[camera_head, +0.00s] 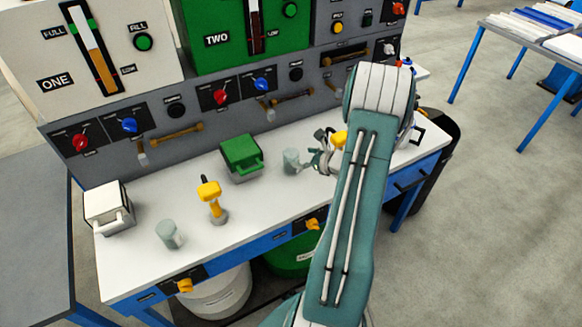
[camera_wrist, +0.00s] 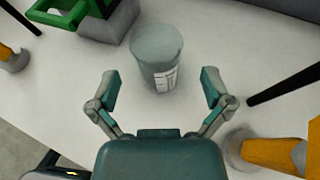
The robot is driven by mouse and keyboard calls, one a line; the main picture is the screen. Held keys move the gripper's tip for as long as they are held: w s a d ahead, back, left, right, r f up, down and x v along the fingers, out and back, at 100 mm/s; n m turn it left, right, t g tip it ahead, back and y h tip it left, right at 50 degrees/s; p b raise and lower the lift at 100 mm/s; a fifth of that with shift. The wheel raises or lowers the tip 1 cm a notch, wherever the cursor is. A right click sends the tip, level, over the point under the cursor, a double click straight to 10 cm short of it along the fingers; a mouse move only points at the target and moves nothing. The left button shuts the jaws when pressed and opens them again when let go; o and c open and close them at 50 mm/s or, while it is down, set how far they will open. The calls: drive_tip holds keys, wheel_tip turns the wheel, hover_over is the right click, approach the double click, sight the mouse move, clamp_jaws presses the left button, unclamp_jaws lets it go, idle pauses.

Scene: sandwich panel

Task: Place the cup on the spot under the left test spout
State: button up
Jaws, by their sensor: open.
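A translucent grey cup (camera_head: 291,161) stands upright on the white bench top, right of the green box. In the wrist view this cup (camera_wrist: 158,60) has a white label and stands just ahead of my fingers. My gripper (camera_head: 314,158) is open, with one finger on each side of the view (camera_wrist: 160,92), and holds nothing. A second similar cup (camera_head: 169,235) stands near the bench's front left. A small spout (camera_head: 141,153) hangs from the panel at the left, beside a brass handle (camera_head: 178,138). No marked spot is clear beneath it.
A green box (camera_head: 240,157) with a handle, also in the wrist view (camera_wrist: 95,18), stands left of the near cup. A yellow-headed tool (camera_head: 211,200) and a white box (camera_head: 109,206) stand farther left. A yellow item (camera_wrist: 270,150) is close to my right finger.

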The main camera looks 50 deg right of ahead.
sight(291, 155)
drive_tip(key=x, duration=0.4)
drive_tip(key=shift+w+a+f, duration=0.15)
drive_tip(key=shift+w+a, duration=0.1)
drive_tip(key=shift+a, duration=0.05)
drive_tip(key=shift+w+d+f, duration=0.1)
drive_tip(key=shift+w+d, duration=0.05)
drive_tip(key=shift+w, duration=0.05)
drive_tip(key=shift+d, duration=0.15)
drive_tip(key=shift+a, duration=0.25)
drive_tip(key=c, duration=1.2)
drive_tip(key=shift+d, duration=0.1)
